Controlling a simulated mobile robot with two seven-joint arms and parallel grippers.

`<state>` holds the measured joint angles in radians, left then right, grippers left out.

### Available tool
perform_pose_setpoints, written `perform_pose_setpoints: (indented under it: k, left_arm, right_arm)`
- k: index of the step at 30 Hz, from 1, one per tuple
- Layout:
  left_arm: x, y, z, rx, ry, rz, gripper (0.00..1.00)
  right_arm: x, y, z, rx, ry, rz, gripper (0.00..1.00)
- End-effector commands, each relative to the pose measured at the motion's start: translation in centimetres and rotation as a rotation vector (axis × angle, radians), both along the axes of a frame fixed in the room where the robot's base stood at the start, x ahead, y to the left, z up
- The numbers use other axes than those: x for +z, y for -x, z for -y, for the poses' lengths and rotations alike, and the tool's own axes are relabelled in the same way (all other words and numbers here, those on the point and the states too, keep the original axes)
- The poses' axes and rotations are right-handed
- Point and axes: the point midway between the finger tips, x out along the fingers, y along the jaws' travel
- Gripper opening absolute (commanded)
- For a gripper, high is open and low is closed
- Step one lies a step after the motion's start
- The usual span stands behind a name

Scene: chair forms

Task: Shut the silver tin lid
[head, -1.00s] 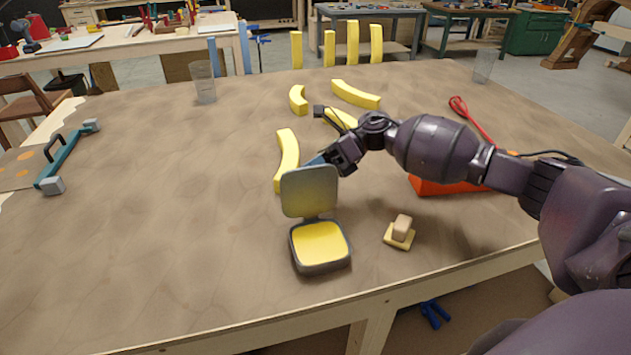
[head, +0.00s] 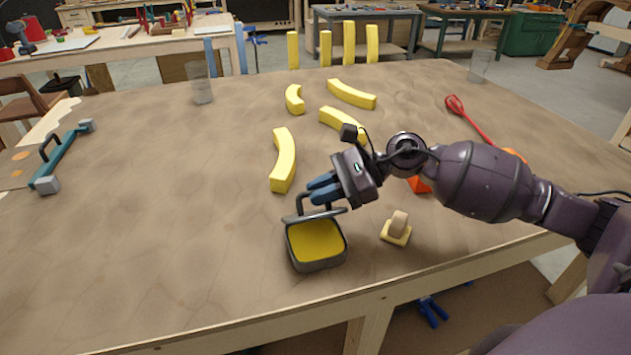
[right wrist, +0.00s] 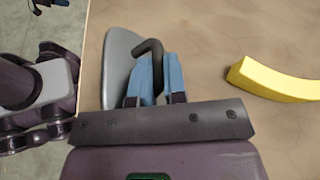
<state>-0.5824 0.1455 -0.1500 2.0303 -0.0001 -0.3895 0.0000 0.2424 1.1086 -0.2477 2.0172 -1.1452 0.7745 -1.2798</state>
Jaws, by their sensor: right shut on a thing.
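The silver tin (head: 318,266) sits near the front edge of the table, with a yellow surface inside it (head: 316,240). Its lid (head: 326,215) is hinged at the back and stands partly open, seen nearly edge-on in the head view. The lid also shows as a grey plate in the right wrist view (right wrist: 118,62). My right gripper (head: 320,190) is at the lid, its blue fingers shut on the dark bent lid handle (right wrist: 148,47). Part of the handle is hidden between the fingers. My left gripper is not in view.
A red-orange object (head: 419,185) is partly hidden behind my right arm. The table left of the tin is clear.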

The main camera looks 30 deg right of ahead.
Motion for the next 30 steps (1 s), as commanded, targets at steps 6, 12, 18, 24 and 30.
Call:
perform_pose_setpoints:
  k: [6, 12, 18, 24, 30]
  left_arm:
    - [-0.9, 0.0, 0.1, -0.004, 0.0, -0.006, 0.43]
    - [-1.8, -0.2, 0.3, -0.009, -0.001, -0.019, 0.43]
    - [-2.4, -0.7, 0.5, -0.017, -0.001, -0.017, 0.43]
    - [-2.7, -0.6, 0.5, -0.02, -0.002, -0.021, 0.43]
    - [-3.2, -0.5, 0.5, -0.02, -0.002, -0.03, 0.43]
  right_arm:
    - [-1.6, 1.7, -0.4, 0.0, 0.051, 0.192, 0.0]
    - [-2.8, 2.9, -0.8, 0.0, 0.095, 0.364, 0.0]
    - [-3.7, 3.6, -0.9, -0.002, 0.133, 0.511, 0.0]
    - [-4.4, 4.0, -1.0, 0.0, 0.148, 0.561, 0.0]
    - [-4.7, 4.2, -1.1, 0.0, 0.147, 0.56, 0.0]
